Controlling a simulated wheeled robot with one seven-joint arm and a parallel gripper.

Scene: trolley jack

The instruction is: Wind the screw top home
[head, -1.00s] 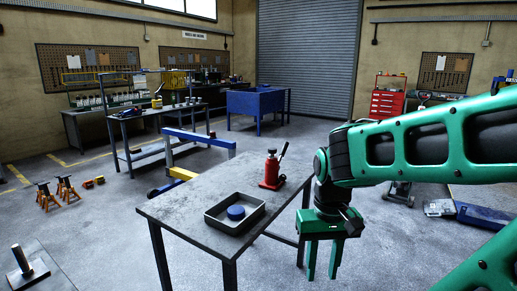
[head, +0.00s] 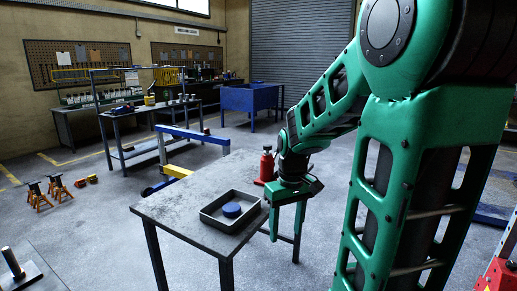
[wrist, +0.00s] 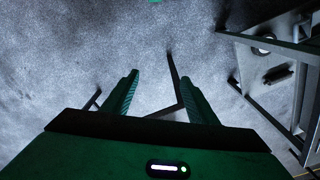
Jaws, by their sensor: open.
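A red bottle jack (head: 266,168) with a dark top stands on the grey table (head: 180,207) near its far right corner. My arm partly covers the jack's right side. A blue round cap-like piece (head: 232,210) lies in a dark shallow tray (head: 205,219) at the front of the table. I cannot tell which of these is the screw top. My gripper (head: 285,232) points down beside the table's right edge, to the right of the tray. Its fingers are apart and empty, and they also show in the wrist view (wrist: 158,80).
A blue and yellow hoist-like frame (head: 190,135) stands behind the table. Orange axle stands (head: 37,196) are on the floor at the left. A dark plate with a post (head: 13,264) is at the lower left. The floor around the table is mostly open.

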